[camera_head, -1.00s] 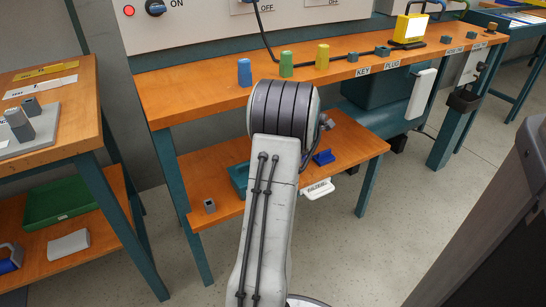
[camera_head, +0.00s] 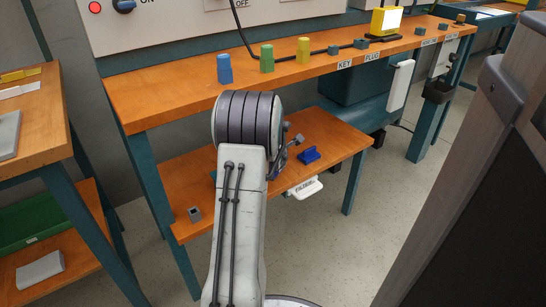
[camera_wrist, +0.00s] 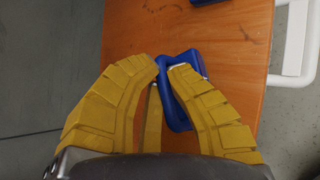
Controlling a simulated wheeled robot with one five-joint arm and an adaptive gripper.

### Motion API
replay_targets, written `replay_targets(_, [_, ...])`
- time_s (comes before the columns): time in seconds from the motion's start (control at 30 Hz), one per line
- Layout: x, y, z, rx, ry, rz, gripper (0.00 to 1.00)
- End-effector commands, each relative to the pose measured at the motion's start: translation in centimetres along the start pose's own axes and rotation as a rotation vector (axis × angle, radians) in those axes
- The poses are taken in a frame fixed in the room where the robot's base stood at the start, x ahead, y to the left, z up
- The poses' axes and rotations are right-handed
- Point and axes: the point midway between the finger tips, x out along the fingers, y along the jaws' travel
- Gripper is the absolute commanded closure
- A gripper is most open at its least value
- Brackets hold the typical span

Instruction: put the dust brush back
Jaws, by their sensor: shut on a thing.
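A blue piece, which looks like the dust brush (camera_wrist: 174,105), is between the yellow fingers of my gripper (camera_wrist: 163,68) in the wrist view. My gripper is shut on it, over the orange lower shelf (camera_wrist: 226,42). I cannot tell whether the piece touches the shelf. A second blue piece (camera_wrist: 206,2) is cut off at the top of the wrist view. It appears to be the blue stand-like piece (camera_head: 309,155) on the lower shelf in the head view. My arm hides the held piece and most of my gripper there.
A white labelled part (camera_head: 304,188) sticks out at the shelf's front edge. A small grey block (camera_head: 194,214) is at its left end. The bench top (camera_head: 160,93) above holds blue, green and yellow pieces. A dark grey cabinet (camera_head: 480,190) stands close at right.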

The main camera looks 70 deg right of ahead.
Motion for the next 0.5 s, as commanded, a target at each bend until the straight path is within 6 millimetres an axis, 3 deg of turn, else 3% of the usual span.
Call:
replay_targets(0.33, [0.11, -0.05, -0.09, 0.000, 0.000, 0.001, 1.00])
replay_targets(0.37, [0.10, -0.05, -0.10, 0.000, 0.000, 0.001, 0.86])
replay_targets(0.5, [0.09, -0.04, -0.09, 0.000, 0.000, 0.001, 0.74])
